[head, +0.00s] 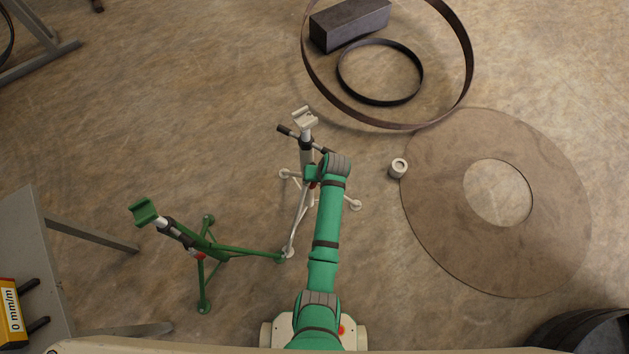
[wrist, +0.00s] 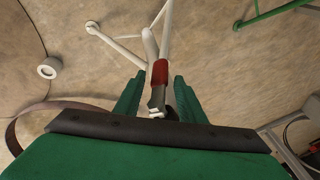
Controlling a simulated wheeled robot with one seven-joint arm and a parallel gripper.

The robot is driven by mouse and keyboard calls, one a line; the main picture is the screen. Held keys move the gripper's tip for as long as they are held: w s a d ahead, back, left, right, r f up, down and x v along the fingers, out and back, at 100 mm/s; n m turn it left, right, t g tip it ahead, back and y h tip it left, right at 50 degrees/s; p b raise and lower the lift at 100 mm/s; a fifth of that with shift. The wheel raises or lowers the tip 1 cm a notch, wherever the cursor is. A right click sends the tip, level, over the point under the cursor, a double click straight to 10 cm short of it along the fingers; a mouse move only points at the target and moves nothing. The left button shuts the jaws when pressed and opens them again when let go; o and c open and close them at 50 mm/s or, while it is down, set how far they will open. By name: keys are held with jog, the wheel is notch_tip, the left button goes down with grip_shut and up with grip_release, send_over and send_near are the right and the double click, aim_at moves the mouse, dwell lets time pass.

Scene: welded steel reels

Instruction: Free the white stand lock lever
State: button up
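The white stand (head: 306,150) stands on the floor with a cradle head on top, a dark cross handle and spread feet; my arm hides part of it. In the wrist view its white tube (wrist: 151,45) and legs run away upward. Its lock lever appears as a red piece (wrist: 160,72) on a dark fitting, lying between my green fingertips. A bit of red also shows beside my arm in the head view (head: 313,184). My gripper (wrist: 158,92) is open around the red piece, with a narrow gap seeming to show on each side.
A green stand (head: 205,248) stands close by at left, one foot near the white stand's leg. A large disc (head: 430,200), a small grey ring (head: 398,169) and a big hoop (head: 468,75) lie to the right and behind. A table (head: 25,240) is at far left.

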jog(key=v, duration=0.8)
